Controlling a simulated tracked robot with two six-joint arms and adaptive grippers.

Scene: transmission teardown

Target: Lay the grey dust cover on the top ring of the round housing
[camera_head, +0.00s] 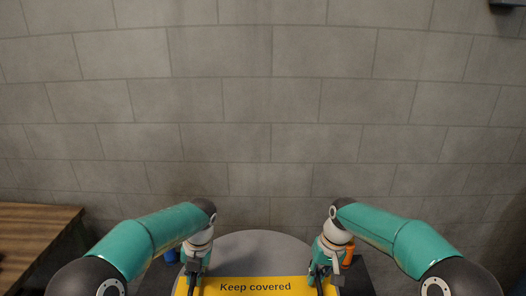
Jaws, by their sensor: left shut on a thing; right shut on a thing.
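The grey dust cover (255,258) is a round grey disc at the bottom middle of the head view, with a yellow "Keep covered" label across its near part. Its near side is cut off by the picture's lower edge. My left gripper (193,280) is shut on the cover at its left side. My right gripper (319,279) is shut on the cover at its right side. The round housing and its top ring do not show. I cannot tell whether the cover touches anything below.
A dark surface (357,281) shows beside the cover. A small blue thing (171,256) lies past my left gripper and an orange thing (348,257) past my right. A wooden bench (30,230) stands at the left. A grey block wall (270,110) fills the background.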

